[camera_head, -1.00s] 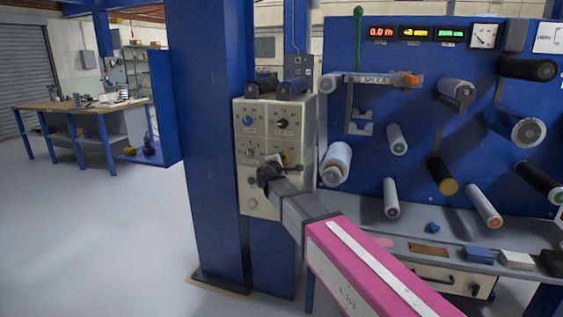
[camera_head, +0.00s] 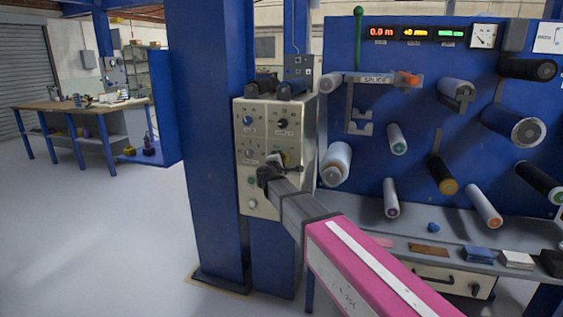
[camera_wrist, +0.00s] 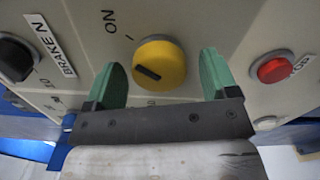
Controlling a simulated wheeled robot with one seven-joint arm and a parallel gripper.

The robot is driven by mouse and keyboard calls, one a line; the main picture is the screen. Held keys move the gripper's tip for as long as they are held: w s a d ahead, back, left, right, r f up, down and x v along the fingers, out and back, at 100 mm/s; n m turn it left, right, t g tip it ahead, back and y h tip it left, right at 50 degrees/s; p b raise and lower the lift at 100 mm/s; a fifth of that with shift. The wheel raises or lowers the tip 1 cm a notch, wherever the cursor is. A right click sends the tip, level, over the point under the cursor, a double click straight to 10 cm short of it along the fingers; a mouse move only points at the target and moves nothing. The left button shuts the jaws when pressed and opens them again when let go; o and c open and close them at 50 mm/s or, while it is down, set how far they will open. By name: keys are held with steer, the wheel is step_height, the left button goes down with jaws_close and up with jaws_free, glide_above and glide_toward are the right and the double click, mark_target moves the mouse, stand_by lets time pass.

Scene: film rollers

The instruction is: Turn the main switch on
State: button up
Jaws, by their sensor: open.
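The main switch is a round yellow knob (camera_wrist: 170,57) with a dark pointer bar, on the cream control box (camera_head: 246,185). In the wrist view the bar slants, its upper end toward the left. An "ON" label stands upper left of the knob, with a short mark between. My gripper (camera_wrist: 161,60) is open, with one green finger on each side of the knob. Gaps show between the fingers and the knob; depth is hard to judge. In the head view my gripper (camera_head: 270,170) is at the front of the box and mostly hides the knob.
A red button (camera_wrist: 273,69) is just right of the right finger, and a black "BRAKE" knob (camera_wrist: 15,58) is farther left. A blue column (camera_head: 210,150) stands left of the box. The blue panel (camera_head: 410,100) with rollers is at the right. Open floor (camera_head: 110,235) lies left.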

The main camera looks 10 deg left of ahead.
steer(key=s, duration=1)
steer(key=shift+s+a, duration=0.4)
steer(key=shift+d, duration=0.1)
steer(key=d+f+m+g+h, duration=0.25)
steer(key=d+f, duration=0.35)
steer(key=d, duration=0.3)
steer(key=d+f+m+g+h, duration=0.1)
steer(key=d+f+m+g, duration=0.4)
steer(key=d, duration=0.5)
steer(key=d+f+m+g+h, duration=0.1)
steer(key=d+f+m+g, duration=0.15)
steer(key=d+f, duration=0.55)
steer(key=s+d+f+m+g+y, duration=0.2)
steer(key=s+d+f+m+g, duration=0.2)
steer(key=d, duration=0.5)
steer(key=s+d+f+m+g+y, duration=0.3)
steer(key=s+d+f+m, duration=0.3)
steer(key=s+d+f, duration=0.3)
steer(key=shift+s+g+y, duration=0.35)
steer(key=shift+s+g, duration=0.15)
